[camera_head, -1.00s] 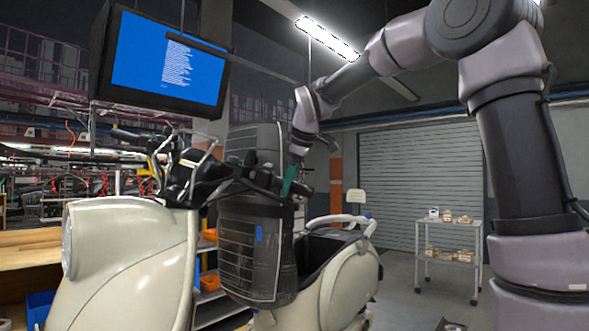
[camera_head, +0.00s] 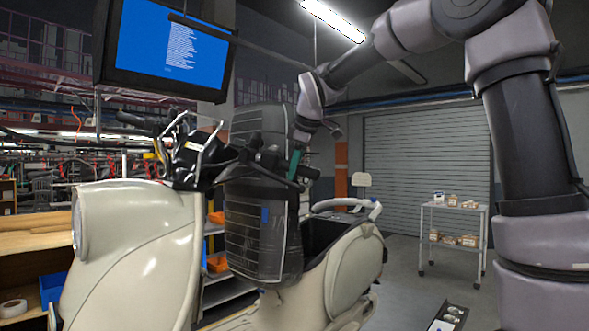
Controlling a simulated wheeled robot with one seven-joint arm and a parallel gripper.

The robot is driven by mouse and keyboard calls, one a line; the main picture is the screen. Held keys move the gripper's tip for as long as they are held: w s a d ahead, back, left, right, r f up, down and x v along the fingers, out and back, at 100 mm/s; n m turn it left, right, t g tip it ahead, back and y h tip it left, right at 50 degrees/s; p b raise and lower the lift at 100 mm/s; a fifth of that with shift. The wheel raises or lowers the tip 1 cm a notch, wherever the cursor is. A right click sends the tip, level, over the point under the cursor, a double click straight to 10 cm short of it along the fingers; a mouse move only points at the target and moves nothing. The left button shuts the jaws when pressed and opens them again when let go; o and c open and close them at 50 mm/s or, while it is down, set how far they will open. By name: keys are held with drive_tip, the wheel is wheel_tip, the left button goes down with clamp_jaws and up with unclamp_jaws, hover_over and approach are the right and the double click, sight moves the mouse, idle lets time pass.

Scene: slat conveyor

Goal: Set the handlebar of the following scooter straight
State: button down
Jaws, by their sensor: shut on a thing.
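A cream scooter stands in front of me, with its front shield (camera_head: 130,250) at the left and its rear body (camera_head: 350,270) at the right. Its dark handlebar (camera_head: 215,160) sits above the shield, with bare metal frame rods and loose black parts around it. My gripper (camera_head: 298,160) is at the handlebar's right end, shut on the grip there; a green piece shows at the jaws. The fingertips are small and partly hidden. I cannot tell the exact angle of the handlebar.
A black ribbed panel (camera_head: 255,235) stands behind the handlebar. A monitor (camera_head: 170,50) hangs at the upper left. A wheeled cart (camera_head: 453,215) with small boxes stands at the right, before a roller shutter. A wooden bench (camera_head: 30,240) is at the left.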

drive_tip(key=shift+s+a+r+m+h, duration=0.25)
drive_tip(key=shift+s+r, duration=0.1)
drive_tip(key=shift+s, duration=0.4)
drive_tip(key=shift+s+a+r+m+h, duration=0.1)
drive_tip(key=shift+s+r+m+h, duration=0.2)
drive_tip(key=shift+s, duration=0.45)
drive_tip(key=shift+s+r, duration=0.1)
drive_tip(key=shift+s+a+r+m+g+h, duration=0.1)
drive_tip(key=shift+s+a+r+m+h, duration=0.1)
drive_tip(key=shift+s, duration=0.25)
drive_tip(key=shift+s+a+r+m+g+h, duration=0.1)
drive_tip(key=shift+s+a+r+m, duration=0.1)
drive_tip(key=shift+s, duration=0.25)
drive_tip(key=shift+s+a+r+m+g+h, duration=0.1)
drive_tip(key=shift+s+r+m+h, duration=0.1)
drive_tip(key=shift+s, duration=0.25)
drive_tip(key=shift+s+a+r+m+h, duration=0.25)
drive_tip(key=shift+s+a+r, duration=0.15)
drive_tip(key=shift+s, duration=0.3)
drive_tip(key=shift+s+a+r+m+h, duration=0.25)
drive_tip(key=shift+s+r, duration=0.1)
drive_tip(key=shift+s, duration=0.3)
